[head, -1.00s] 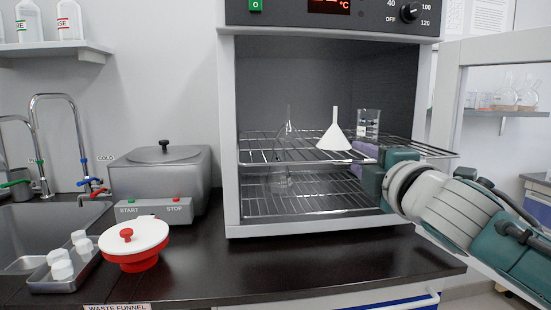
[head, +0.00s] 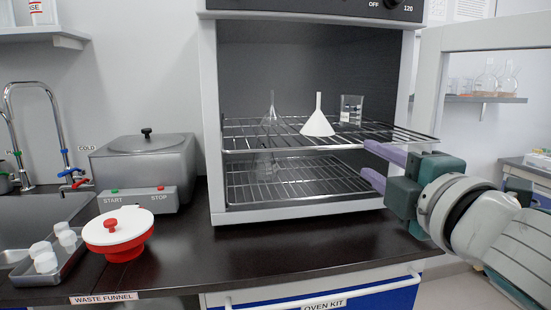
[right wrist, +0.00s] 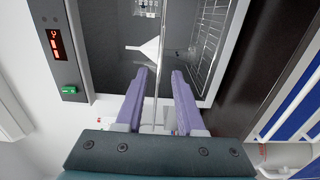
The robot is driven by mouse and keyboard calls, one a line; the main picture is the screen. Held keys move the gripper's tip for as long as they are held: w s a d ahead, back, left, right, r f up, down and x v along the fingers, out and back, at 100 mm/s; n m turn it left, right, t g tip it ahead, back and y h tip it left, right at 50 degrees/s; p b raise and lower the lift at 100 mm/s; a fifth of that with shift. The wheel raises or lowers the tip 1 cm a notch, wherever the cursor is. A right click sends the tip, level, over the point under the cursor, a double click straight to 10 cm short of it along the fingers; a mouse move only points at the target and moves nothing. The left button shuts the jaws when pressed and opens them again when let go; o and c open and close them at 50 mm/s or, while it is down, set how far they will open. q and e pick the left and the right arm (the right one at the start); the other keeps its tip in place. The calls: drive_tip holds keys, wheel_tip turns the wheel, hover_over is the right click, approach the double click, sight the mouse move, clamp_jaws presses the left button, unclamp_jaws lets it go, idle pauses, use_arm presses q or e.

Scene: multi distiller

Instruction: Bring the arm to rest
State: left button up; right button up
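My right gripper (head: 369,161) is in front of the open oven (head: 209,130), near the front right corner of the upper wire rack (head: 235,143). Its two purple fingers are apart, one above the other, with no object held. In the right wrist view the open fingers (right wrist: 162,74) point into the oven, and the rack shows as a thin line between them. I cannot tell whether a finger touches the rack. My left gripper is in neither view.
The oven door (head: 430,90) stands open at right. A grey water bath (head: 146,165) and a red-and-white lidded funnel (head: 118,235) are at left.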

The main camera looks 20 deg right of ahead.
drive_tip(key=s+a+f+m+g+y+p, duration=0.2)
drive_tip(key=s+a+m+g+p, duration=0.45)
drive_tip(key=s, duration=0.45)
drive_tip(key=s+a+f+m+g+y+p, duration=0.25)
drive_tip(key=s+a+m+g+p, duration=0.35)
drive_tip(key=s, duration=0.6)
wheel_tip(320, 180, up, 37)
drive_tip(key=d+g+p, duration=0.1)
drive_tip(key=p, duration=3.6)
drive_tip(key=shift+s+m, duration=0.4)
drive_tip(key=shift+m, duration=0.05)
